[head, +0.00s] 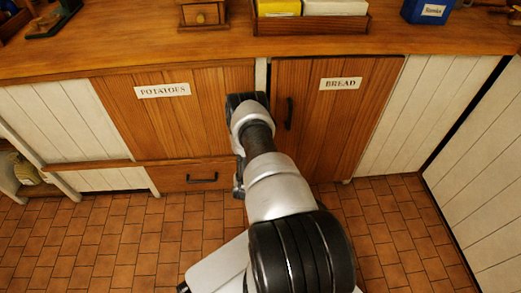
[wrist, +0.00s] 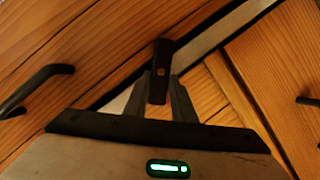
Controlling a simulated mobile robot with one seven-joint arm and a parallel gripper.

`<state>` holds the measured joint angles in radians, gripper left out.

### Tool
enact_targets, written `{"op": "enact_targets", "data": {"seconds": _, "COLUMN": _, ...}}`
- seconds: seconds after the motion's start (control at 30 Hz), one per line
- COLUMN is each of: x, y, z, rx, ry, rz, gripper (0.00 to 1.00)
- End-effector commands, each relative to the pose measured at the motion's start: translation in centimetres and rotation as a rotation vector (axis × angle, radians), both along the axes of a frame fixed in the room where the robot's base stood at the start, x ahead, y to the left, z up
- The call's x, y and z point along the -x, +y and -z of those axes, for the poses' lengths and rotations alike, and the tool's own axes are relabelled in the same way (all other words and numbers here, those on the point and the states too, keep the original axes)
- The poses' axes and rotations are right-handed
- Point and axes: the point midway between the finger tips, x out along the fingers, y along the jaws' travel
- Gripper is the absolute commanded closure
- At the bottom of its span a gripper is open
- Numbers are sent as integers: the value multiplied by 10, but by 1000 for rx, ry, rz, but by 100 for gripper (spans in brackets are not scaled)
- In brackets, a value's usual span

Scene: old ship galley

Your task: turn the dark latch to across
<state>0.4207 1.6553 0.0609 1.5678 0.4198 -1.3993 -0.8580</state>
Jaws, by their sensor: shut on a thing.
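The dark latch (wrist: 161,62) is a short, dark bar with a small brass-coloured screw, in the wrist view. It sits over the pale post (wrist: 212,38) between the wooden fronts and lies slanted to that post, neither along it nor square across it. My gripper (wrist: 160,92) is shut on the latch, one finger on each side of its lower part in the wrist view. In the head view my arm hides the latch and the fingers in front of the cabinets.
The BREAD door (head: 335,115) has a dark upright handle (head: 289,114), which also shows in the wrist view (wrist: 35,88). The POTATOES front (head: 165,112) is left of my arm, above a drawer (head: 178,180) with a dark handle. The tiled floor (head: 120,235) is clear.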

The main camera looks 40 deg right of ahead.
Motion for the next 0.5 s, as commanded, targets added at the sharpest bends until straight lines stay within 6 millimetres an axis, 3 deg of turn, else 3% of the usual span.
{"op": "enact_targets", "data": {"seconds": 0.5, "x": -6, "y": 6, "z": 8, "rx": 413, "ry": 244, "rz": -6, "gripper": 99}}
